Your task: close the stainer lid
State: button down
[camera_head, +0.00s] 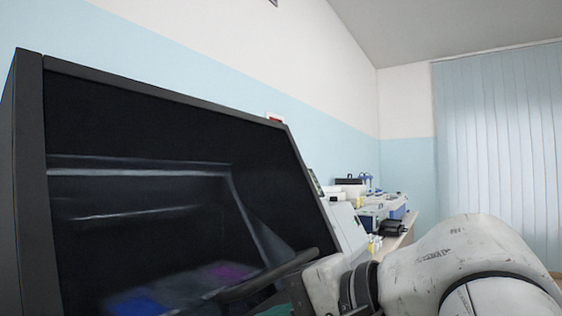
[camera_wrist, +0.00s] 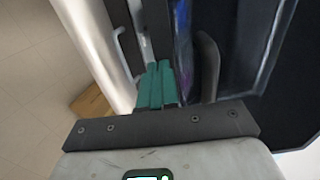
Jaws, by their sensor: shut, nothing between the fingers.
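The stainer lid (camera_head: 150,130) is a large dark glass panel in a dark frame, filling the left of the head view. It slopes down towards its lower edge, and blue and purple shapes show dimly through it. The lid's black bar handle (camera_head: 268,278) runs along the lower part; it also shows in the wrist view (camera_wrist: 208,65). My gripper's teal fingers (camera_wrist: 156,84) are together and empty, just left of the handle in the wrist view, with a small gap seeming to lie between. I cannot tell whether the lid's lower edge is seated.
In the head view a bench with several instruments (camera_head: 375,212) stands at the back right, partly behind my arm.

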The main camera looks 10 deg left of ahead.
jog(key=w+a+f+t+y+b, duration=0.1)
jog(key=w+a+f+y+b, duration=0.2)
jog(key=a+f, duration=0.5)
jog(key=shift+f+y+b, duration=0.4)
jog(key=shift+f, duration=0.9)
jog(key=shift+a, duration=0.1)
